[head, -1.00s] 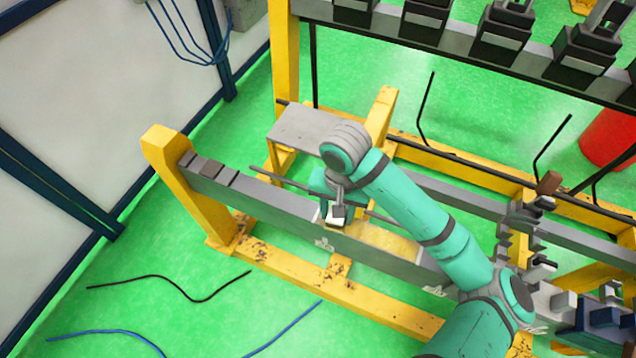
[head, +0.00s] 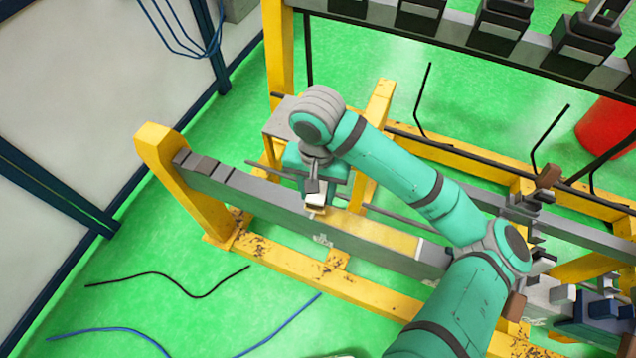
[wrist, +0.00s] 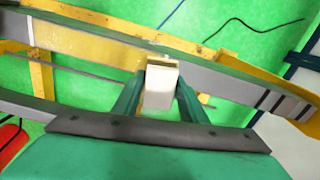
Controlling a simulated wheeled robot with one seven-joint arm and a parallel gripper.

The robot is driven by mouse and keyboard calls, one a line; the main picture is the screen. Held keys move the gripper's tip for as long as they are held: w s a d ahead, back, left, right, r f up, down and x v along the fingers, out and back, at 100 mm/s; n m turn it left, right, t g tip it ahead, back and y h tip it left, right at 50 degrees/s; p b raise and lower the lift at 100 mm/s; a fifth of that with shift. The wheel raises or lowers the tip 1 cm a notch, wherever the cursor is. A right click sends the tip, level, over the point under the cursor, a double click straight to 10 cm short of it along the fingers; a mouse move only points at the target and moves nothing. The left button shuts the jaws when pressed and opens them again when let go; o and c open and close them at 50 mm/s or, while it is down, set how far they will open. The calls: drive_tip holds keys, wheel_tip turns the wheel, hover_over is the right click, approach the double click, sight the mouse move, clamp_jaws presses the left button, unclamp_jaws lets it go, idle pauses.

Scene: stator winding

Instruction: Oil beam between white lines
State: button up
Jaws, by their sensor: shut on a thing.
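The grey beam (head: 255,203) runs from the yellow post at left toward the lower right. A yellowish, shiny patch (head: 378,234) covers part of its top, with a white line (head: 421,247) near its right end. My gripper (head: 314,190) is over the beam at the patch's left end. It is shut on a pale block (head: 315,201). In the wrist view the block (wrist: 160,84) sits between the fingers, in front of the beam (wrist: 220,80), with the yellowish patch (wrist: 90,48) to its left. I cannot tell whether the block touches the beam.
A yellow frame (head: 300,275) carries the beam. A grey plate (head: 283,118) and thin dark rods lie behind it. A rack of dark clamps (head: 500,25) stands at the back, and a red bin (head: 605,125) at right. Cables lie on the open green floor at lower left.

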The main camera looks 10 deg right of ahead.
drive_tip(key=shift+r, duration=1.55)
drive_tip(key=shift+w, duration=0.15)
